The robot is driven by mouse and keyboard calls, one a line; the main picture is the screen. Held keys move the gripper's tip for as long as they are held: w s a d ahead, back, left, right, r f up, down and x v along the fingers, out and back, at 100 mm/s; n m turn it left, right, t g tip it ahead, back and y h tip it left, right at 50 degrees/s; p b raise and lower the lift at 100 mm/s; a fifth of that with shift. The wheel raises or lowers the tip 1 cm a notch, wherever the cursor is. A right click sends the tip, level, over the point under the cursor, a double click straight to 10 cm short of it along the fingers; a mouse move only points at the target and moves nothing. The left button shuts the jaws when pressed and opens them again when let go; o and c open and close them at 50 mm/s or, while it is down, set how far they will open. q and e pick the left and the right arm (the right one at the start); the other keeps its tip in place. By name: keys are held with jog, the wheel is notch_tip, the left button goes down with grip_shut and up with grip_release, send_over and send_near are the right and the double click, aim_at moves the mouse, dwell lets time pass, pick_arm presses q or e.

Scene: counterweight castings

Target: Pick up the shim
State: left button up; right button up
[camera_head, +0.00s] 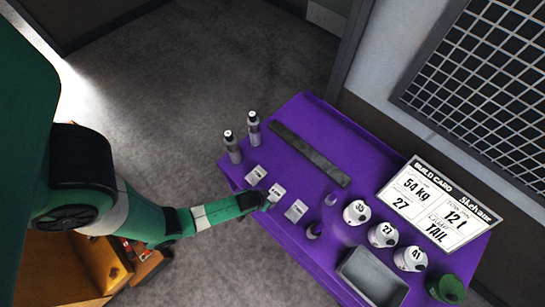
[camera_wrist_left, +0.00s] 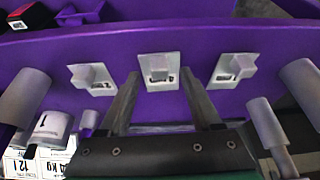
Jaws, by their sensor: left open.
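Three small pale plates with raised knobs and printed labels, which look like shims, lie in a row on the purple table (camera_head: 345,215): a far one (camera_head: 255,174), a middle one (camera_head: 277,191) and a near one (camera_head: 296,211). My left gripper (camera_head: 264,199) is at the middle plate. In the left wrist view, my left gripper (camera_wrist_left: 159,78) is open and empty, its fingertips on either side of the middle plate (camera_wrist_left: 158,84). Other plates lie left (camera_wrist_left: 91,77) and right (camera_wrist_left: 233,70). I cannot tell the remaining height gap. My right gripper is out of view.
Two grey bottles (camera_head: 232,148) (camera_head: 253,128) stand at the table's left corner. A dark bar (camera_head: 310,154) lies behind the plates. Numbered white weights (camera_head: 383,235), a grey tray (camera_head: 373,277), a green cup (camera_head: 448,289) and a build card (camera_head: 438,204) are to the right.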

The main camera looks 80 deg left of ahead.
aim_at(275, 193)
pick_arm(q)
jog(key=shift+x, duration=1.2)
grip_shut()
